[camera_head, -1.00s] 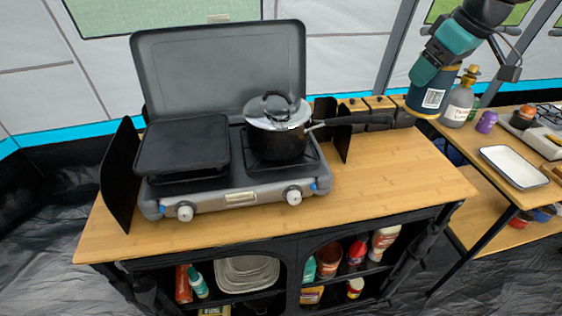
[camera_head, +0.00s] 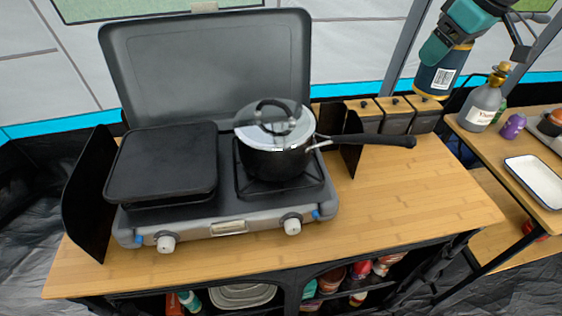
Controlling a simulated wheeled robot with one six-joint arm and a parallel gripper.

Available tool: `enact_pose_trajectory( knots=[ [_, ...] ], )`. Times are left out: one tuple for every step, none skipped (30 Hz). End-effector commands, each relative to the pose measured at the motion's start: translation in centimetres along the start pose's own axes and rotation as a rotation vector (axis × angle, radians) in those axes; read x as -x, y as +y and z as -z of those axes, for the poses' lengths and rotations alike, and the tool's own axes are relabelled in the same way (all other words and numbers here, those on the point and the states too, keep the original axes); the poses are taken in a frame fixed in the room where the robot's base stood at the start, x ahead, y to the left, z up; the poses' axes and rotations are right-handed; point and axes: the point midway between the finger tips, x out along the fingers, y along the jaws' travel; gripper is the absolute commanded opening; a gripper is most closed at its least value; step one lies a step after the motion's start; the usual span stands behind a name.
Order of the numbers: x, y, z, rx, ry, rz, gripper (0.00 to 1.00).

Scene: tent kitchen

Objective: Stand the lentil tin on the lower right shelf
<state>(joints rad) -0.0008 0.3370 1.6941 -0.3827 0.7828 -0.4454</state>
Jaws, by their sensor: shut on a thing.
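A dark blue tin (camera_head: 436,82) with a barcode label and a gold lower rim hangs upright in my gripper (camera_head: 450,50) at the upper right of the head view. My gripper is shut on the tin and holds it up in the air, in front of the tent wall. The front of the tin's label is turned away, so I cannot read its name. The lower shelves (camera_head: 345,283) under the bamboo counter show only in part at the bottom edge, with bottles and jars in the right opening.
A camp stove (camera_head: 228,228) with a raised lid carries a black griddle (camera_head: 163,165) and a lidded saucepan (camera_head: 275,158), its handle pointing right. Lidded canisters (camera_head: 397,117) stand at the back. A grey bottle (camera_head: 482,105), purple cup (camera_head: 513,126) and white tray (camera_head: 537,180) are on the right table.

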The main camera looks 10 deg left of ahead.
Motion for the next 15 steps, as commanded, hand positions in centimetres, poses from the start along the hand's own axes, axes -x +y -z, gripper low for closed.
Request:
enact_pose_trajectory(
  knots=[
    [0.1,0.0,0.0,0.0,0.002,-0.002,0.39],
    [0.1,0.0,0.0,0.0,0.002,-0.002,0.39],
    [-0.6,0.0,-0.3,-0.001,0.0,0.0,0.39],
    [-1.1,0.0,-0.5,-0.001,0.0,0.0,0.39],
    [-1.5,0.0,-0.7,-0.001,0.0,0.0,0.39],
    [-2.0,0.0,-0.9,-0.002,-0.001,0.0,0.39],
    [-2.3,0.1,-1.0,-0.002,0.0,0.0,0.39],
    [-2.6,0.1,-1.2,-0.003,0.0,-0.001,0.39],
    [-3.3,0.1,-1.5,-0.003,0.0,-0.001,0.39],
    [-3.7,0.1,-1.6,-0.003,0.0,-0.001,0.39],
    [-4.0,0.1,-1.8,-0.003,0.0,-0.001,0.39],
    [-4.3,0.1,-1.9,-0.003,0.0,-0.002,0.39],
    [-4.6,0.1,-2.0,-0.002,0.001,-0.002,0.39],
    [-5.1,0.1,-2.2,-0.002,0.001,-0.001,0.39],
    [-5.7,0.1,-2.4,-0.001,0.0,-0.001,0.39]
  ],
)
